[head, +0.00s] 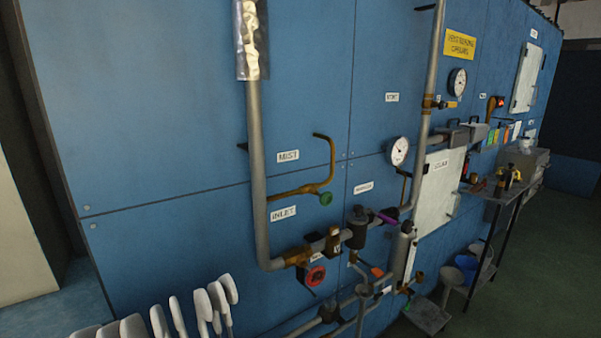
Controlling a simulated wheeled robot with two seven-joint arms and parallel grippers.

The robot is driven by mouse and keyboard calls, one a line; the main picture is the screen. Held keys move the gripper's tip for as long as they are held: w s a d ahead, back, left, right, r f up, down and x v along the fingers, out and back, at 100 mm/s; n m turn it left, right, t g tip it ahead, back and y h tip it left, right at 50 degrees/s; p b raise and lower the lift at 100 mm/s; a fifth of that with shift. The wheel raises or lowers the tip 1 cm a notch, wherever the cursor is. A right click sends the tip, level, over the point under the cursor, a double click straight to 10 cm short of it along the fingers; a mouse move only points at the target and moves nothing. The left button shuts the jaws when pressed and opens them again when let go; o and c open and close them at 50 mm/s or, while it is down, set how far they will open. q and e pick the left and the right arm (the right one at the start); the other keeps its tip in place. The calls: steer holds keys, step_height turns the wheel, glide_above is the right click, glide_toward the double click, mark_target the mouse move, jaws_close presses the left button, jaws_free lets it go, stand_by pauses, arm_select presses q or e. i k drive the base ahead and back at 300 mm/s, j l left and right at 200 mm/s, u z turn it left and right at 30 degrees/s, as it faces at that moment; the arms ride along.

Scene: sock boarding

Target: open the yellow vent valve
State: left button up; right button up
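A blue panel wall carries grey pipes, gauges and valves. A small yellow handle (452,104) sticks out to the right from a brass fitting on the upright pipe (432,60), just below the upper round gauge (457,82). It looks like the yellow vent valve, but its label is too small to read surely and I cannot tell its setting. A red round handwheel (314,276) sits below the INLET label. Neither of my grippers is in view.
White foot-shaped boards (205,305) stand in a row at the bottom left. A lower gauge (398,151) and a pale panel (438,190) are mid-right. A narrow bench (507,190) with small items juts out at right, with a blue bucket (467,264) below. Green floor (545,270) is clear at right.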

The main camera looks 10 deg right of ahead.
mark_target(442, 104)
steer(key=z, duration=1.3)
steer(key=i+l, duration=0.55)
steer(key=i+l+u, duration=0.1)
steer(key=i+l, duration=1)
steer(key=l, duration=0.15)
steer(key=i+l+u, duration=0.1)
steer(key=i+l, duration=0.4)
steer(key=l, duration=0.15)
